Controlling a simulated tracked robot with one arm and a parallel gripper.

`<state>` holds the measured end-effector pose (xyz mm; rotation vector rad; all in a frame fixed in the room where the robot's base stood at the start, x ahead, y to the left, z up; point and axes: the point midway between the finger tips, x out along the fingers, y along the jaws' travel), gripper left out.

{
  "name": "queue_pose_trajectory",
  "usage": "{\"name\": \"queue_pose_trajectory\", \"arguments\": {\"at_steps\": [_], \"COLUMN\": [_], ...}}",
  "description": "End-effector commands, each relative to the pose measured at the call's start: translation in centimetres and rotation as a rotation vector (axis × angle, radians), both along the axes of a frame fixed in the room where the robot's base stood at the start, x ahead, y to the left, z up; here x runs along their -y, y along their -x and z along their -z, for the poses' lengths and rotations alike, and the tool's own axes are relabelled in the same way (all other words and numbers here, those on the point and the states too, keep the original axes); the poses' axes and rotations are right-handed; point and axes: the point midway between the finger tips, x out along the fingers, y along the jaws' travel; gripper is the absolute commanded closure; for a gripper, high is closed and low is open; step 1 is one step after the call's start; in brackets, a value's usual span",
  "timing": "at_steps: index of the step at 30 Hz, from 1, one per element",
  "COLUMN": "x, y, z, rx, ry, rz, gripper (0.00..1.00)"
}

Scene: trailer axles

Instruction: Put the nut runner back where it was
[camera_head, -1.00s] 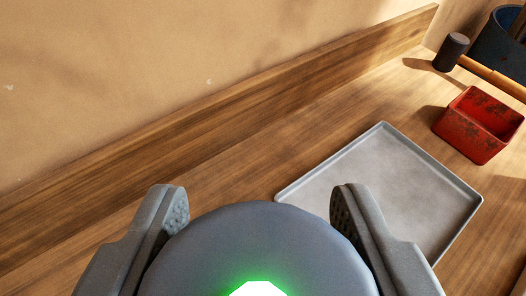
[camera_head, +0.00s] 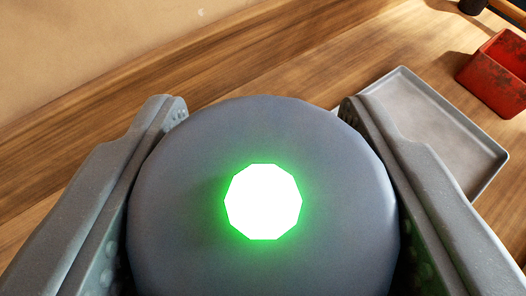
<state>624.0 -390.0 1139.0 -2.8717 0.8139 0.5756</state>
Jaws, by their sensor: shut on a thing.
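My gripper (camera_head: 262,195) fills the lower part of the view, with one grey finger on each side of a large round grey body. This body, which I take for the nut runner (camera_head: 180,190), has a bright white light with a green glow in the middle of its face. The gripper is shut on it. The rest of the nut runner, below and behind this round face, is hidden. A shallow grey metal tray (camera_head: 440,120) lies on the wooden bench to the right, partly covered by the right finger, and its visible part is empty.
A red worn box (camera_head: 497,75) stands on the bench (camera_head: 290,70) beyond the tray at the right. Part of a mallet (camera_head: 472,6) shows at the top right corner. A plain wall (camera_head: 90,45) rises behind the bench at the upper left.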

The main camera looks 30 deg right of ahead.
Motion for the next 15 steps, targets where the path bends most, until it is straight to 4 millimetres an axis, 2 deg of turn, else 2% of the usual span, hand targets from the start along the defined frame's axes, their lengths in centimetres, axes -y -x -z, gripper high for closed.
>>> {"name": "queue_pose_trajectory", "arguments": {"at_steps": [15], "x": [-0.1], "y": [-0.1], "z": [1.0], "rx": [0.003], "ry": [0.001], "rz": [-0.001], "gripper": [1.0]}}
